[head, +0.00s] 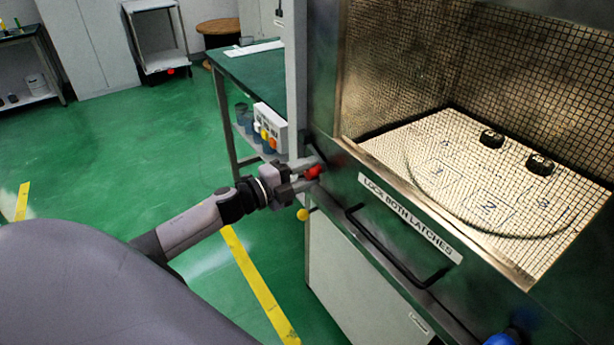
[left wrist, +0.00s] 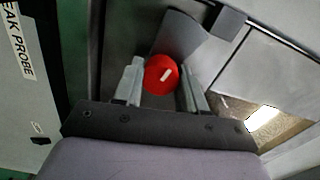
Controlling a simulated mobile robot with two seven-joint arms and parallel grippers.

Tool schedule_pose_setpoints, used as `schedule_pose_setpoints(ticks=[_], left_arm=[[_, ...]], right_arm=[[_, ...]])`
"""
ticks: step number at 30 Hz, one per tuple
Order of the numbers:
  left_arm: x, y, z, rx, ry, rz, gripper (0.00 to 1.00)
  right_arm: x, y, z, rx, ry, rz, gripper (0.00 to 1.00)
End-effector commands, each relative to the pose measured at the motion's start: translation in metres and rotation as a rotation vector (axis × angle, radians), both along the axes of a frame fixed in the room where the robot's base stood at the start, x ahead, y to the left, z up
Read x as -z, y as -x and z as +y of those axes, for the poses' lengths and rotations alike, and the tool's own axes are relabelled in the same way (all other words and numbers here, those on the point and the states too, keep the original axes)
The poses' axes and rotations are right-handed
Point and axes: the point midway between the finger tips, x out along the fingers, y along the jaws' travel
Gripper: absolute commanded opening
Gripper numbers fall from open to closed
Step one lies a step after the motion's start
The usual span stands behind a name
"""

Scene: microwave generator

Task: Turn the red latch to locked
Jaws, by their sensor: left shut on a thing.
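The red latch (head: 314,172) sits at the left front edge of the green machine, beside the label that reads "LOCK BOTH LATCHES". In the left wrist view the latch (left wrist: 161,75) is a round red knob with a short white mark that runs at a slant. My left gripper (head: 308,178) is at the latch, with one finger on each side of the knob, shut on it. The left gripper also shows in the left wrist view (left wrist: 162,88). The fingers hide part of the latch in the head view. My right gripper is not in view.
A label (head: 410,217) and a black handle (head: 398,248) are on the machine's front. A blue knob (head: 503,338) is at the lower right. Two black blocks stand on the gridded chamber floor (head: 440,170). A green table (head: 245,75) stands behind my left gripper. Green floor lies open at left.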

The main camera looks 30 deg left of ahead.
Motion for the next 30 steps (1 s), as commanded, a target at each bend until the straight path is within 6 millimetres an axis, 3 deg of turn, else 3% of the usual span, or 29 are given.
schedule_pose_setpoints(ticks=[12, 30], left_arm=[[0.003, 0.0, 0.0, 0.001, -0.234, -0.095, 0.1], [0.002, 0.001, -0.001, 0.002, -0.293, -0.118, 0.1]], right_arm=[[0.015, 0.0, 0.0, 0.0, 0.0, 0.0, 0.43], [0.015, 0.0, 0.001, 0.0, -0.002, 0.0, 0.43]])
